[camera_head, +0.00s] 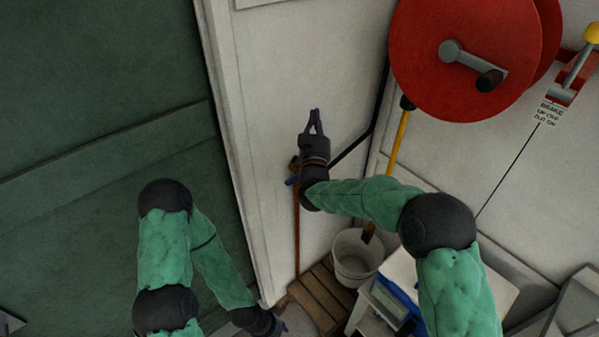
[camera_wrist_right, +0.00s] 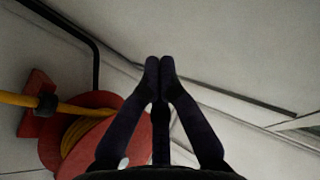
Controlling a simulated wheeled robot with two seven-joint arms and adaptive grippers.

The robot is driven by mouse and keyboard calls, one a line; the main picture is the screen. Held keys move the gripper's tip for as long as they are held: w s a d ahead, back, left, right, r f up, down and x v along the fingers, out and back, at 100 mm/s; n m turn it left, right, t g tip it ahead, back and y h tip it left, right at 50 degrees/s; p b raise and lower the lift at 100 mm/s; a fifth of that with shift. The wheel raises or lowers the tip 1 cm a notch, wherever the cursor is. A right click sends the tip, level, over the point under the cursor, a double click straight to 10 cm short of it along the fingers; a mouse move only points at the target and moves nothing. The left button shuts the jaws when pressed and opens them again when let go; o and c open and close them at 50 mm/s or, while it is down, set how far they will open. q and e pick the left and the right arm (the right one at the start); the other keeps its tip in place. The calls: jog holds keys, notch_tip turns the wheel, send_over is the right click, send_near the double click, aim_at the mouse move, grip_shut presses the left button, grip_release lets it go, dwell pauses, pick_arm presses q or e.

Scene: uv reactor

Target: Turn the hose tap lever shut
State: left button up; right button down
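The hose tap (camera_head: 293,165) is a small brass-coloured fitting on the pale wall, partly hidden behind my right wrist. A small blue piece, which looks like its lever (camera_head: 291,181), shows just left of the wrist. My right gripper (camera_head: 316,112) points up, above and to the right of the tap. Its fingertips meet in the right wrist view (camera_wrist_right: 160,62), with nothing seen between them. I cannot tell whether the wrist touches the tap. My left gripper (camera_head: 268,326) hangs low at the bottom edge, far below the tap; its fingers are not clear.
An orange-red pipe (camera_head: 297,235) runs down below the tap. A red hose reel (camera_head: 425,60) is at upper right, with a yellow hose (camera_head: 399,140). A white bucket (camera_head: 352,270), a wooden pallet (camera_head: 322,298) and a white table (camera_head: 405,275) stand below. The wall above my right gripper is clear.

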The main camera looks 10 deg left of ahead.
jog(key=s+d+f+n+g+y+p, duration=0.2)
jog(key=s+f+n+g+y+p, duration=0.1)
jog(key=s+n+g+y, duration=0.4)
jog(key=n+g+y+p, duration=0.2)
jog(key=g+y+p, duration=0.1)
jog(key=g, duration=0.2)
send_near(296, 179)
jog(key=s+d+r, duration=0.3)
jog(key=r, duration=0.3)
jog(key=w+a+f, duration=0.5)
jog(key=w+a, duration=0.2)
jog(key=a, duration=0.2)
jog(key=shift+f, duration=0.3)
jog(key=shift+w+a+b, duration=0.1)
jog(key=shift+w+b, duration=0.05)
jog(key=shift+b, duration=0.25)
jog(key=shift+w+a+f+b, duration=0.2)
jog(key=shift+a+f+b, duration=0.25)
jog(key=shift+b, duration=0.2)
jog(key=shift+r, duration=0.15)
